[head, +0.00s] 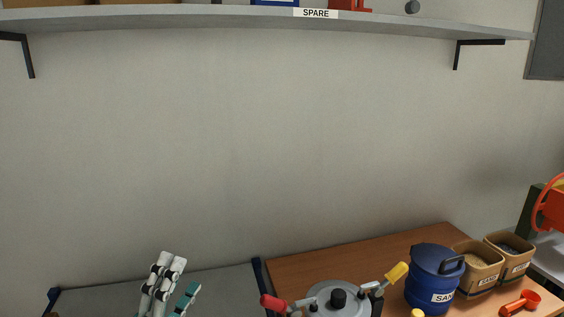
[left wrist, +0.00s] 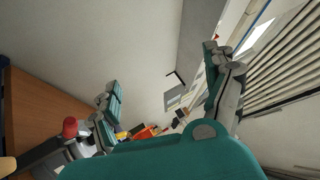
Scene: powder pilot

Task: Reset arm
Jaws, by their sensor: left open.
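My left gripper (head: 174,275) shows at the bottom of the head view, left of the middle, with its white and teal fingers pointing up in front of the grey wall. In the left wrist view the same gripper (left wrist: 162,68) has its two teal and grey fingers spread wide, with nothing between them. The rest of the left arm is cut off by the lower edge of the head view. My right gripper is not in view.
A wooden table (head: 330,261) at the lower right bears a grey lidded machine (head: 338,300) with red and yellow handles, a blue lidded bin (head: 433,278), two tan boxes (head: 478,268) and a red scoop (head: 521,303). A shelf (head: 200,19) runs overhead. The wall space between is clear.

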